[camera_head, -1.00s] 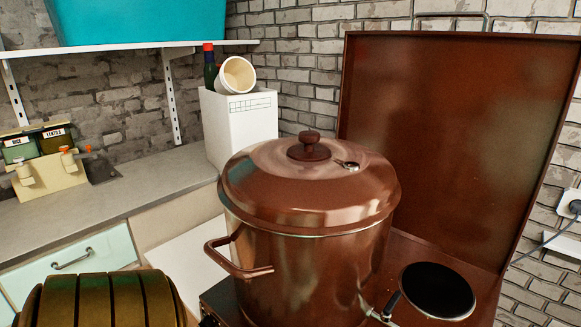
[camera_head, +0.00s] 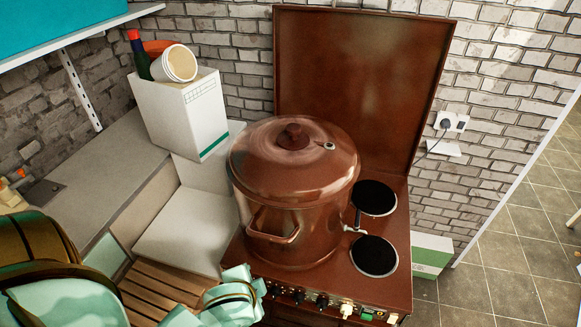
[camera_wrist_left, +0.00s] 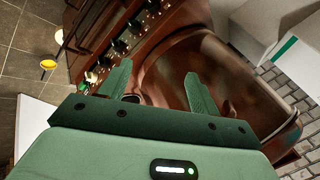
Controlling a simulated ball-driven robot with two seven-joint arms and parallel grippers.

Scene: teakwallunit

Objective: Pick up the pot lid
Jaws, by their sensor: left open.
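The brown pot lid (camera_head: 260,145) sits on top of the large brown pot (camera_head: 310,235) on the stove, with a round dark knob (camera_head: 293,136) at its middle. A small metal fitting is on the lid's right side. My left gripper (camera_head: 238,295), mint green, is at the bottom of the head view, low in front of the pot and below the lid. In the left wrist view its two green fingers (camera_wrist_left: 160,82) are spread with nothing between them. The brown pot (camera_wrist_left: 225,65) shows beyond them. My right gripper is not in view.
The brown stove (camera_head: 405,285) has two black hotplates right of the pot and knobs along its front. Its raised brown panel (camera_head: 350,75) stands behind the pot. A white box (camera_head: 180,110) with a bottle and tub stands at left. A slatted wooden surface (camera_head: 160,290) is lower left.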

